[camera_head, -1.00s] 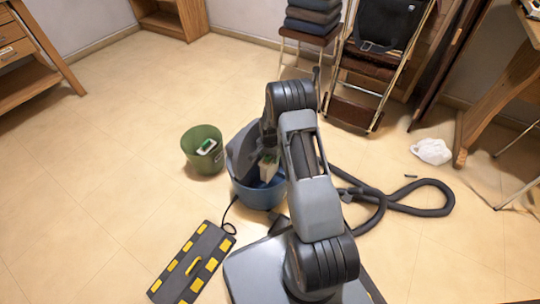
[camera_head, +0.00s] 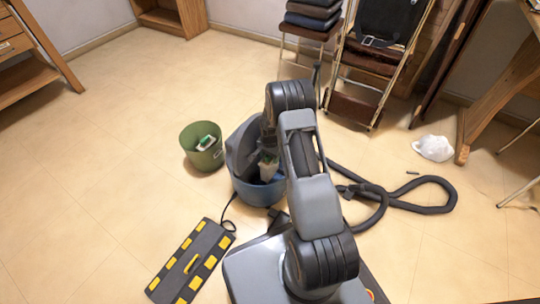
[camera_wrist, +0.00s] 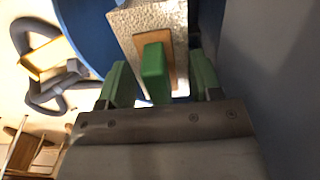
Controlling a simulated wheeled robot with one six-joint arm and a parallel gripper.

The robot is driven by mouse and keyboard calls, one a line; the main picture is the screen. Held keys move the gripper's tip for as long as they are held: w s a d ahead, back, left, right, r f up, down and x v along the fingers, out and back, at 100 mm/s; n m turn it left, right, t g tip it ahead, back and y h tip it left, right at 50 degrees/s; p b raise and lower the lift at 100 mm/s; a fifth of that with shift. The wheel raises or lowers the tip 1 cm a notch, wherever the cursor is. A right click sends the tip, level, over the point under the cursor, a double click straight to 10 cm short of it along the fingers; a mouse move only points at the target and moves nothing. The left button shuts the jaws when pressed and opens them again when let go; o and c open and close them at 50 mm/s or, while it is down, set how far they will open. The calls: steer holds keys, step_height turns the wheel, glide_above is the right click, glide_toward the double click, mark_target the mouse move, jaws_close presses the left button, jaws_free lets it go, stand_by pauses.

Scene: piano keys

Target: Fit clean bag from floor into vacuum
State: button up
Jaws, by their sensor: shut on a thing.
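The vacuum is a blue drum (camera_head: 250,190) with its dark grey lid (camera_head: 243,145) raised, left of my arm. My gripper (camera_wrist: 160,85) has green fingers and is shut on a pale speckled bag (camera_wrist: 145,20) with a brown collar (camera_wrist: 177,65) and green tab (camera_wrist: 154,72). The bag (camera_head: 268,170) shows as a small pale patch at the drum's opening in the head view, partly hidden by my arm. The blue drum wall (camera_wrist: 80,25) is close beside the bag in the wrist view. I cannot tell whether the bag is seated.
A green bin (camera_head: 203,158) left of the vacuum holds a white and green item (camera_head: 206,142). A black hose (camera_head: 425,208) loops on the floor at right. A black and yellow case (camera_head: 190,262) lies in front, and a white crumpled thing (camera_head: 433,148) lies far right.

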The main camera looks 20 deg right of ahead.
steer(key=shift+f+b, duration=1.55)
steer(key=shift+f, duration=0.65)
steer(key=o, duration=1.3)
steer(key=shift+r, duration=0.1)
steer(key=shift+w, duration=0.1)
steer(key=shift+a, duration=0.1)
steer(key=shift+c, duration=0.7)
steer(key=shift+r, duration=0.1)
